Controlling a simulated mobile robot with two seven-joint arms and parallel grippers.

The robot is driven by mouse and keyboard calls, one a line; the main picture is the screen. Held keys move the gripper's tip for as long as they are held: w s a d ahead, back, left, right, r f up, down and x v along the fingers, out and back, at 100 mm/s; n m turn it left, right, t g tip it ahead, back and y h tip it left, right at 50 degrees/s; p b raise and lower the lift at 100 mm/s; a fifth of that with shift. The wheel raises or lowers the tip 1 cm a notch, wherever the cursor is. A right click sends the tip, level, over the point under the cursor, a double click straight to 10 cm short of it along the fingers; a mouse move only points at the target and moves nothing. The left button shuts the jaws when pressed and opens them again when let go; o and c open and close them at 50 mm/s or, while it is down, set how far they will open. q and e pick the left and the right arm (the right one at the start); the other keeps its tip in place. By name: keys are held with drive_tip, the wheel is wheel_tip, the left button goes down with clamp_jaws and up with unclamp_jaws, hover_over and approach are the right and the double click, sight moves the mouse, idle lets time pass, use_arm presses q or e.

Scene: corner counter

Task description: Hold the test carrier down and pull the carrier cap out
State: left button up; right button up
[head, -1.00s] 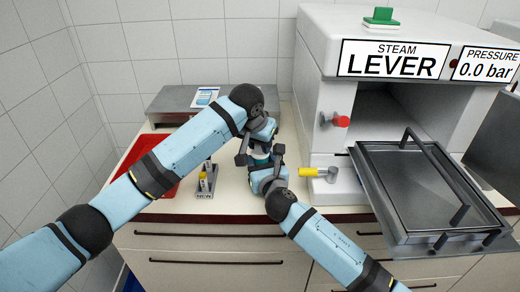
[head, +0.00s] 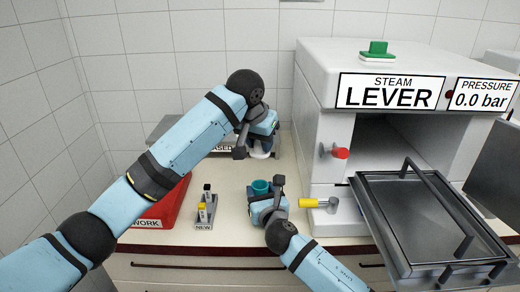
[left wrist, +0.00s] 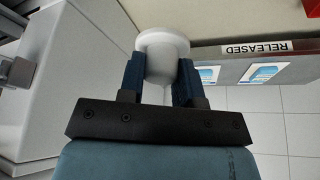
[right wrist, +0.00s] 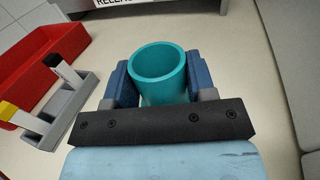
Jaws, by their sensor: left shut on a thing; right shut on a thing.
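The test carrier (head: 260,187) is a teal open-topped cup standing on the counter. My right gripper (head: 268,200) is shut around it, and in the right wrist view the carrier (right wrist: 158,62) sits upright between both fingers, its mouth uncovered. The carrier cap (head: 260,153) is white and is held in my left gripper (head: 262,140), behind the carrier and apart from it. In the left wrist view the white cap (left wrist: 163,50) has a round flange and a narrower body between the fingers. The left arm partly hides the cap in the head view.
A red tray (head: 165,207) marked WORK and a grey rack (head: 205,215) marked NEW with small vials stand left. A grey RELEASED stand (left wrist: 285,65) is behind.

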drive_tip(key=o, duration=1)
drive_tip(key=shift+s, duration=0.1)
